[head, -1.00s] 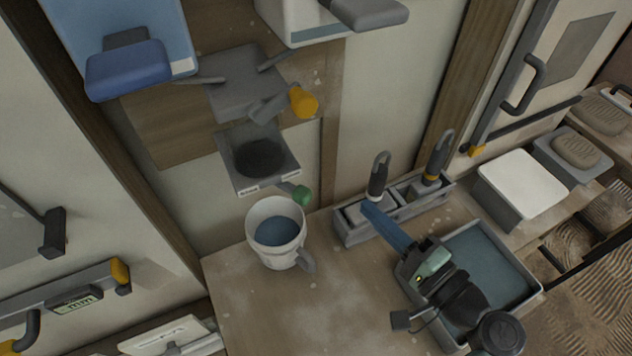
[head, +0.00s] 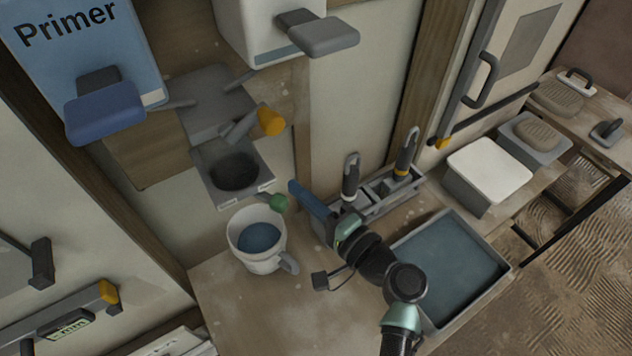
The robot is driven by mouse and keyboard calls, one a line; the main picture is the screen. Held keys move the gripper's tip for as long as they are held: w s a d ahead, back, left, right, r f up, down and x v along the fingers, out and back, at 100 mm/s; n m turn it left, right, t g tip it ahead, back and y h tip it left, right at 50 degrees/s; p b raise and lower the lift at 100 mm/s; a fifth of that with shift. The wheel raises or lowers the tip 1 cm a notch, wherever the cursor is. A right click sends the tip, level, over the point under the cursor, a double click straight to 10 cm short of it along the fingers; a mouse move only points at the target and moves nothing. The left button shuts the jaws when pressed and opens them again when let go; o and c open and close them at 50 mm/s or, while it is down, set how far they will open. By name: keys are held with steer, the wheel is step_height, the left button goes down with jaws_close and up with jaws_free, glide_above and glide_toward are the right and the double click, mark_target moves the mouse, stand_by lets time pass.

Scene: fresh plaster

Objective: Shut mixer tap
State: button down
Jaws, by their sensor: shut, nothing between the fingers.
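The mixer is a grey wall-mounted unit (head: 238,172) with a dark round opening. A small tap with a green knob (head: 279,202) sticks out below it, just above a white cup (head: 239,229) with blue-grey liquid inside. A lever with a yellow knob (head: 271,121) sits above the opening. My gripper (head: 294,188) has long blue fingers that are shut and empty. Its tip is just right of and slightly above the green knob; I cannot tell whether they touch. Whether the tap lets anything flow is not visible.
A blue Primer dispenser (head: 75,45) and a white dispenser (head: 250,25) hang above. A grey rack (head: 402,190) with two upright tools stands behind my gripper. A blue-grey tray (head: 448,268) lies to its right.

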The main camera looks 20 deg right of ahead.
steer(key=shift+s+a, duration=0.4)
